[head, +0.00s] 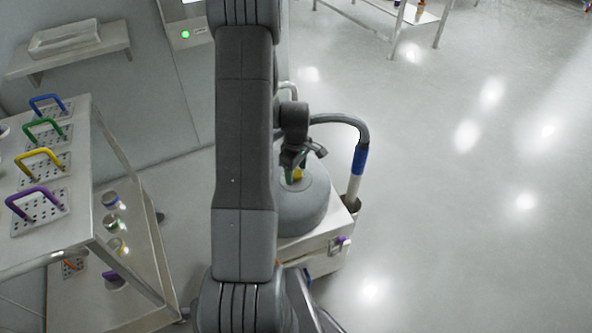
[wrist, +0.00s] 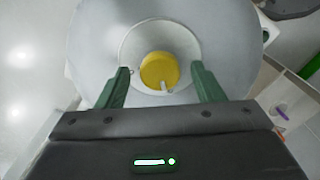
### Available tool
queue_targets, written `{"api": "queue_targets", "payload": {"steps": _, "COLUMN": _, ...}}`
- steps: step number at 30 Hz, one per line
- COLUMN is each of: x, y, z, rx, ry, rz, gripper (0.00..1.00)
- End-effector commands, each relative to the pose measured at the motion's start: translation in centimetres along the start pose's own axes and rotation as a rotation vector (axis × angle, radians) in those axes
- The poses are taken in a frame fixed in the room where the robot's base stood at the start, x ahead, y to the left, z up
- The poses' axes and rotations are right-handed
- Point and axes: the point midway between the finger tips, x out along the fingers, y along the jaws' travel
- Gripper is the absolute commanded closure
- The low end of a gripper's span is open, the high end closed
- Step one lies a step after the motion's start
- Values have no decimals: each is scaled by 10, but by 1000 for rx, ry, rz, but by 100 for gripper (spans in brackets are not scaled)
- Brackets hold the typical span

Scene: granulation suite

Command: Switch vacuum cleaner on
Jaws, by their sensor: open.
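The vacuum cleaner (head: 305,208) has a grey domed top on a pale, box-like base, behind my arm in the head view. In the wrist view its grey top (wrist: 225,45) fills the middle, with a round yellow knob (wrist: 158,70) in a pale recessed ring. A small white mark shows at the knob's lower edge. My gripper (wrist: 160,85) is open, its two green fingers apart on either side of the knob, with nothing between them held. In the head view my gripper (head: 298,165) is over the vacuum's top; my arm hides the vacuum's left part.
A hose with a blue cuff (head: 360,160) runs down the vacuum's right side. A metal cart (head: 90,255) with several coloured-handled plates stands at left. A wall shelf (head: 75,55) and a panel with a green light (head: 186,34) are behind. The floor at right is clear.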

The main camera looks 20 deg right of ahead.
Motion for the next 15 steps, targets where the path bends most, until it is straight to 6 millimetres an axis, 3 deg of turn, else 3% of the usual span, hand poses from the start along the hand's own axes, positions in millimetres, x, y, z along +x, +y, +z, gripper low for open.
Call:
{"api": "queue_targets", "payload": {"steps": 9, "x": 2, "y": 0, "z": 0, "rx": 0, "ry": 0, "rz": 0, "gripper": 41}}
{"api": "queue_targets", "payload": {"steps": 15, "x": 2, "y": 0, "z": 0, "rx": 0, "ry": 0, "rz": 0, "gripper": 80}}
